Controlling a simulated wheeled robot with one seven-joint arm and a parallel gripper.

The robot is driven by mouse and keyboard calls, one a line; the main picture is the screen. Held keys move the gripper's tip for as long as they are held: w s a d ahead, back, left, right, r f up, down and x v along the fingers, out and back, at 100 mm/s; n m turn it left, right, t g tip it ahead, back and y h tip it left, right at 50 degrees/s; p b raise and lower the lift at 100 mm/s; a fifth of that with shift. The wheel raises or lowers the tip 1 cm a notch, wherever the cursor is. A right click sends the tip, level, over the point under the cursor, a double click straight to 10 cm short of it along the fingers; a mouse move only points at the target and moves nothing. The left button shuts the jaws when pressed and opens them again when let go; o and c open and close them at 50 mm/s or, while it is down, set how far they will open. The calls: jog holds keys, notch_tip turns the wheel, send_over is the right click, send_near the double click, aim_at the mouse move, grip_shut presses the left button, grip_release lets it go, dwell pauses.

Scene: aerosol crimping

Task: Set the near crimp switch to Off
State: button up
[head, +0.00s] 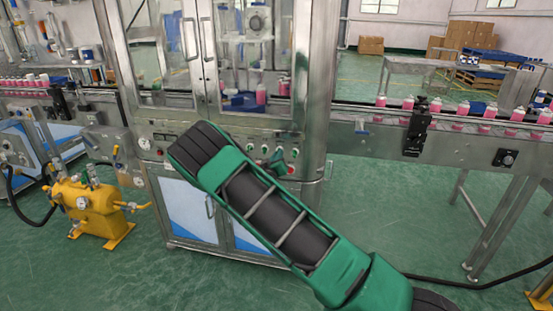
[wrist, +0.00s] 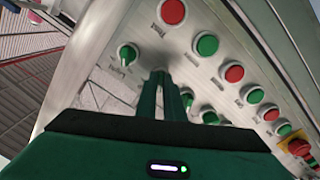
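The control panel shows in the wrist view (wrist: 100,95) and on the front of the machine in the head view. In the wrist view it has a row of green switch knobs. One knob (wrist: 127,53) stands clear at the left, and others (wrist: 187,97) show partly behind my right finger. I cannot read the labels, so I cannot tell which is the near crimp switch. My gripper (wrist: 162,78) points at this row, its fingers close together. The fingertips cover the spot just right of the clear knob. Whether they hold a knob is hidden.
A row of red buttons (wrist: 172,12) and green buttons (wrist: 206,45) runs beside the knobs, ending in a red emergency stop (wrist: 298,147). A yellow tank (head: 87,207) stands at the left on the floor. A conveyor with pink bottles (head: 407,103) runs at the right.

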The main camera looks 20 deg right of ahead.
jog(key=o, duration=0.4)
jog(key=shift+w+a, duration=0.15)
jog(key=shift+a, duration=0.1)
jog(key=shift+c, duration=0.2)
jog(key=shift+d, duration=0.1)
jog(key=v, duration=1)
jog(key=shift+s+a, duration=0.2)
jog(key=shift+s, duration=0.15)
